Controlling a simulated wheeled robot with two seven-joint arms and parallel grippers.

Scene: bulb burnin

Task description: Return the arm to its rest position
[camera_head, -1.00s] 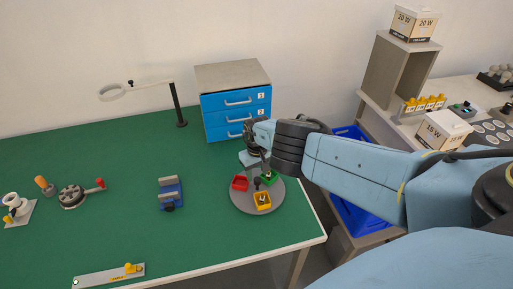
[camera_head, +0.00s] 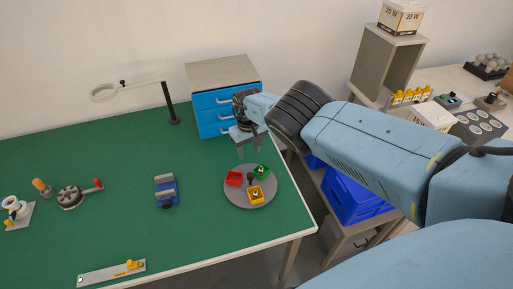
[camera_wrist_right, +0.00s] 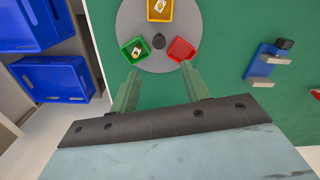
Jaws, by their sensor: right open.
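My right arm reaches in from the right, and its gripper (camera_head: 248,148) is above the green table, at the back edge of the grey round tray. In the right wrist view the two fingers of the right gripper (camera_wrist_right: 159,88) are apart with nothing between them. The round tray (camera_head: 238,197) carries a red bin (camera_head: 234,178), a green bin (camera_head: 262,170) and a yellow bin (camera_head: 256,193). The green and yellow bins each hold a small item; the red bin looks empty. My left gripper is not in view.
A blue drawer cabinet (camera_head: 214,100) stands behind the gripper. A magnifier lamp (camera_head: 171,105) and a blue vise (camera_head: 166,191) are to the left. Blue crates (camera_head: 355,198) sit on a shelf below my right arm. The middle of the green table (camera_head: 110,160) is mostly clear.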

